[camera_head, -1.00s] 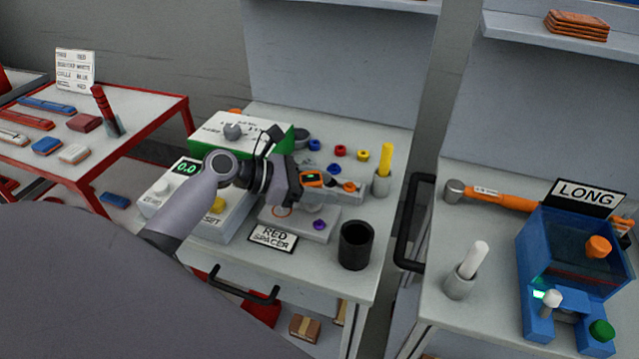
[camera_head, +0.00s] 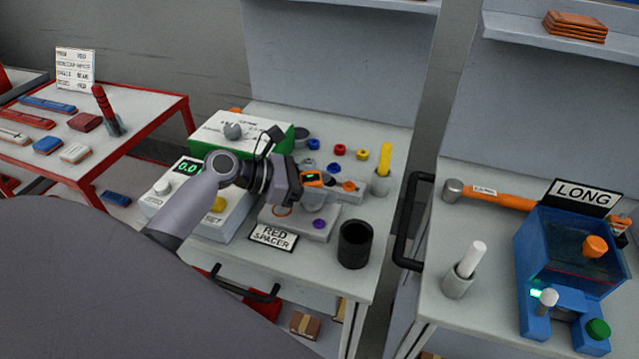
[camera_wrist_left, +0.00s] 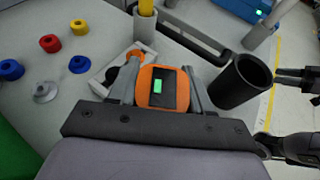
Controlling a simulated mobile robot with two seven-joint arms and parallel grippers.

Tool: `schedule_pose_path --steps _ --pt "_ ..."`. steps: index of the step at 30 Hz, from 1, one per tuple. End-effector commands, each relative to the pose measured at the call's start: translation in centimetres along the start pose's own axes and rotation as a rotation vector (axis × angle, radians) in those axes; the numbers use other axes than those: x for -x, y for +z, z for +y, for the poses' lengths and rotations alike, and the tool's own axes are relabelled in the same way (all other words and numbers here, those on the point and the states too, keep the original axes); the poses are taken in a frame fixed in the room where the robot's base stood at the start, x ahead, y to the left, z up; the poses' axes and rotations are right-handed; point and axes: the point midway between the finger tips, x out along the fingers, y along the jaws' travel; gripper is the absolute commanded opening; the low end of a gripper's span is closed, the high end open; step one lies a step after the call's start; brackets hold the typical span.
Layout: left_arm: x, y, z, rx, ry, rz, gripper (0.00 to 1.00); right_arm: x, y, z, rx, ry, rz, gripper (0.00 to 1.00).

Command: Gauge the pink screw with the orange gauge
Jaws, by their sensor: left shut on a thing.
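My left gripper (camera_head: 300,188) is shut on the orange gauge (camera_head: 312,179). In the left wrist view the gauge (camera_wrist_left: 162,88) sits between the two grey fingers, with its small green-lit display facing the camera. The gripper holds it over the front part of the middle bench, above a grey plate (camera_head: 289,222) with a purple piece (camera_head: 319,224). An orange knob-like piece (camera_wrist_left: 135,56) lies just beyond the gauge, on a pale block (camera_wrist_left: 104,84). I cannot pick out a pink screw in either view.
A black cup (camera_head: 355,245) and a holder with a yellow handle (camera_head: 385,160) stand right of the gauge. Small coloured pieces, including a red one (camera_head: 340,149), lie behind. A meter box (camera_head: 200,205) stands left.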

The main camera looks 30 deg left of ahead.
Motion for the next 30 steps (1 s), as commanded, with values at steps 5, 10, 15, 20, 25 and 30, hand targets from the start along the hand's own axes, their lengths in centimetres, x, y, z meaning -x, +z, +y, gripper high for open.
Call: schedule_pose_path --steps 5,10,15,20,25,30 --pt "-0.3 -1.1 -0.6 0.017 -0.015 0.018 0.1 -0.1 0.1 0.0 0.0 0.0 0.0 0.43" --pt "-0.4 -1.1 -0.6 0.017 -0.015 0.018 0.1 -0.1 0.1 0.0 0.0 0.0 0.0 0.43" --pt "-0.4 -1.2 -0.6 0.017 -0.015 0.018 0.72 -0.1 0.1 0.0 0.0 0.0 0.001 0.43" --pt "-0.4 -1.2 -0.6 0.017 -0.015 0.018 0.79 -0.1 0.1 0.0 0.0 0.0 0.001 0.43" --pt "-0.3 -1.2 -0.6 0.017 -0.015 0.02 0.79 -0.1 0.1 0.0 0.0 0.0 0.001 0.43" --pt "1.7 -1.2 -0.4 0.013 -0.01 0.02 0.79 -0.2 0.2 0.0 0.0 0.0 0.001 0.43"
